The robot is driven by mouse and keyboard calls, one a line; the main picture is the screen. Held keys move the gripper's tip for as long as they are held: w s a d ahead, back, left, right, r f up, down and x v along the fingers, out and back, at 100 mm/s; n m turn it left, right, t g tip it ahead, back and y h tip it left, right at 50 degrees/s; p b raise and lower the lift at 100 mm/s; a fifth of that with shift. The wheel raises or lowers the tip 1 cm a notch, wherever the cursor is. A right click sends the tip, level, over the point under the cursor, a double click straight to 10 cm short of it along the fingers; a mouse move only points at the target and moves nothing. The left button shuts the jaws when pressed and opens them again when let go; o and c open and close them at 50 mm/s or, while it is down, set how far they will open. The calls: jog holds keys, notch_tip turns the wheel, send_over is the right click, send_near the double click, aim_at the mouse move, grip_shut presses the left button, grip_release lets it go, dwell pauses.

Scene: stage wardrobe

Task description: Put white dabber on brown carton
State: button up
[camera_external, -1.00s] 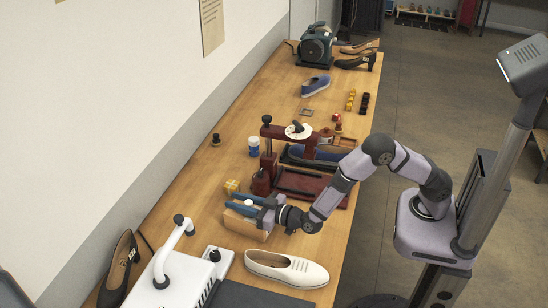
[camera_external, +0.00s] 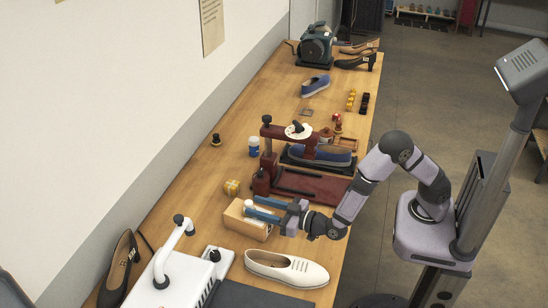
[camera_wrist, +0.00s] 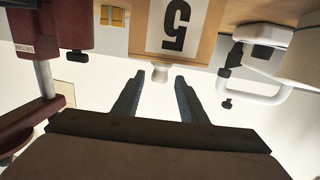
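The brown carton (camera_external: 240,224) lies on the bench near the wall side. The small white dabber (camera_external: 249,204) stands on top of it. In the wrist view, which looks upside down, the dabber (camera_wrist: 161,73) meets the top edge of the carton (camera_wrist: 203,45), whose white label carries a black 5. My gripper (camera_external: 252,207) is open at the carton's top. Its two blue fingers are spread apart in the wrist view (camera_wrist: 159,78). The dabber shows in the gap at their tips, with clear space around it and no finger touching it that I can see.
A dark red press (camera_external: 305,185) stands just beyond the carton. A yellow cube (camera_external: 231,187) sits behind it. A cream shoe (camera_external: 286,268) and a white machine (camera_external: 180,275) are nearer the camera. A blue-and-white jar (camera_external: 254,147) stands by the press.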

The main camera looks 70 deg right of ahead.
jog(key=s, duration=0.4)
jog(key=shift+s+a+r, duration=0.15)
jog(key=shift+a, duration=0.05)
dwell(0.3)
